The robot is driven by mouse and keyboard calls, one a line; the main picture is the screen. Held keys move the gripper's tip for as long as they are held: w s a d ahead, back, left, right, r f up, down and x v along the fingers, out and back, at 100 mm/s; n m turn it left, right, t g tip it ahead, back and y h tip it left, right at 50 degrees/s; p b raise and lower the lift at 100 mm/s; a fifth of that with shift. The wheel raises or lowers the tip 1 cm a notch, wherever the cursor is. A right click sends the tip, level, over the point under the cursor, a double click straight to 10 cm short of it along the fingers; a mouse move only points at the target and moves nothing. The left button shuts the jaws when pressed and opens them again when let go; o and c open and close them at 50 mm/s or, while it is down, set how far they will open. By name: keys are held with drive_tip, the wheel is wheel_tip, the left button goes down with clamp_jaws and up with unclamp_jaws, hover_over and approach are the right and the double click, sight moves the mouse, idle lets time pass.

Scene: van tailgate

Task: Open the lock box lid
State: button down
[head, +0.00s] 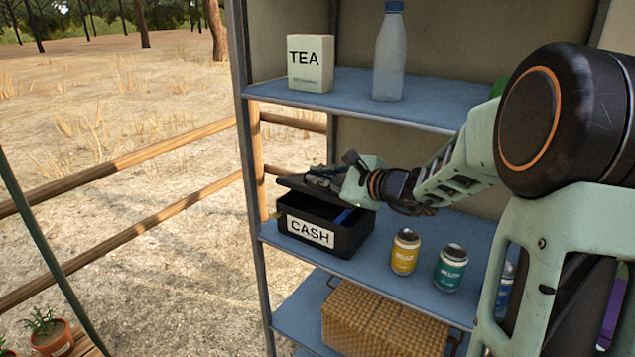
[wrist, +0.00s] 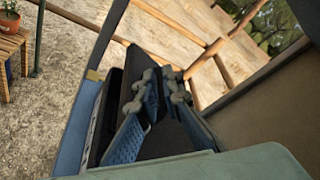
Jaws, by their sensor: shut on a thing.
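The lock box is a black box with a white CASH label (head: 310,232), on the middle blue shelf in the head view. Its dark lid (head: 293,184) is raised off the front rim, and the dark inside shows below it. My gripper (head: 322,178) is at the lid's upper side, shut on the lid. In the wrist view, the gripper's blue-padded fingers (wrist: 160,100) reach to the dark lid (wrist: 146,64), with the box's label edge to the left. The exact contact is partly hidden by the fingers and grey knuckles.
A yellow jar (head: 404,252) and a teal jar (head: 450,268) stand right of the box. A TEA box (head: 310,64) and a white bottle (head: 390,55) stand on the upper shelf (head: 350,100). A wicker basket (head: 380,322) sits below. A shelf post (head: 245,150) stands close left.

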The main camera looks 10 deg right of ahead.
drive_tip(key=shift+w+d+r, duration=0.5)
drive_tip(key=shift+w+r, duration=0.05)
drive_tip(key=shift+r, duration=0.15)
drive_tip(key=shift+w+d+r, duration=0.5)
drive_tip(key=shift+r, duration=0.2)
drive_tip(key=c, duration=2.4)
unclamp_jaws()
drive_tip(key=v, duration=1.2)
